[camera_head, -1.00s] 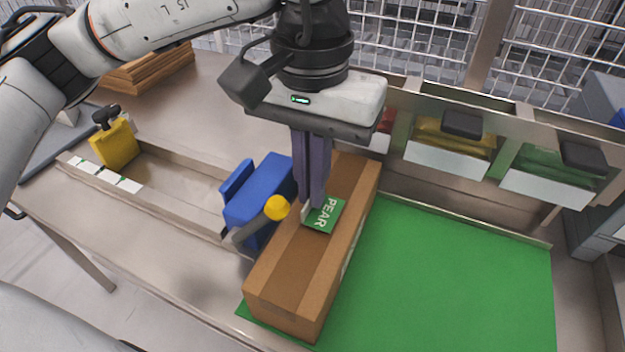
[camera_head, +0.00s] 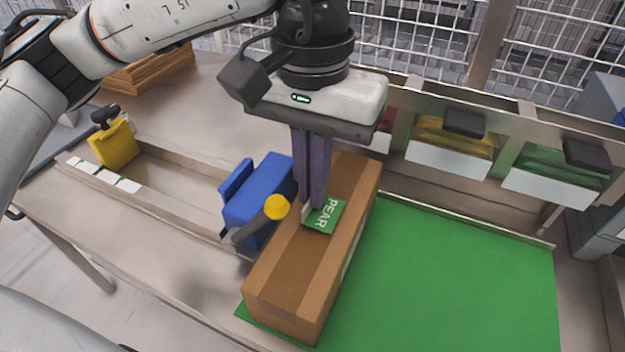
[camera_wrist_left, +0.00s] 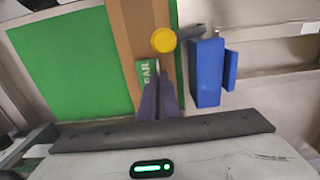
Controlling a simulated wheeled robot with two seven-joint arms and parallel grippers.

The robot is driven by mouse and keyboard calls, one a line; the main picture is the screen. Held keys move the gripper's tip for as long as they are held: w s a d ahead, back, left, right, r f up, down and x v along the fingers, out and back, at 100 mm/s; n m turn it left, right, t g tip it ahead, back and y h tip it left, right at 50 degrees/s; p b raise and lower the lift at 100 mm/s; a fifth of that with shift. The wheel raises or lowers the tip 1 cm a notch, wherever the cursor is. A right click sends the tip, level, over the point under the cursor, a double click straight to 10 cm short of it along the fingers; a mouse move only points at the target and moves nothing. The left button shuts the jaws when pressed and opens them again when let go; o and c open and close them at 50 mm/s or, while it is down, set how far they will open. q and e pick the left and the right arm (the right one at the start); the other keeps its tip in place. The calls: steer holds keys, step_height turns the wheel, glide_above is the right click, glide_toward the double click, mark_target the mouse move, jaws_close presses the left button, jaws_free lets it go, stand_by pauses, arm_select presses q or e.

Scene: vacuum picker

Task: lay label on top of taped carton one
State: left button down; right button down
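My right gripper is not in view.
A blue block-shaped device (camera_head: 258,203) with a yellow knob (camera_head: 277,207) stands close against the carton's left side. A yellow item (camera_head: 114,145) stands by the tray at left. Bins with yellow (camera_head: 452,140) and green (camera_head: 560,165) contents line the back. The green mat (camera_head: 450,280) is clear at right.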

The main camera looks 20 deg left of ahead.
arm_select(q)
steer(key=shift+f+b, duration=0.35)
steer(key=shift+b, duration=0.3)
stand_by(1.0)
steer(key=c, duration=1.9)
jaws_free()
steer(key=o, duration=0.7)
steer(key=shift+r, duration=0.1)
step_height(320, 180, up, 8)
steer(key=p, duration=0.5)
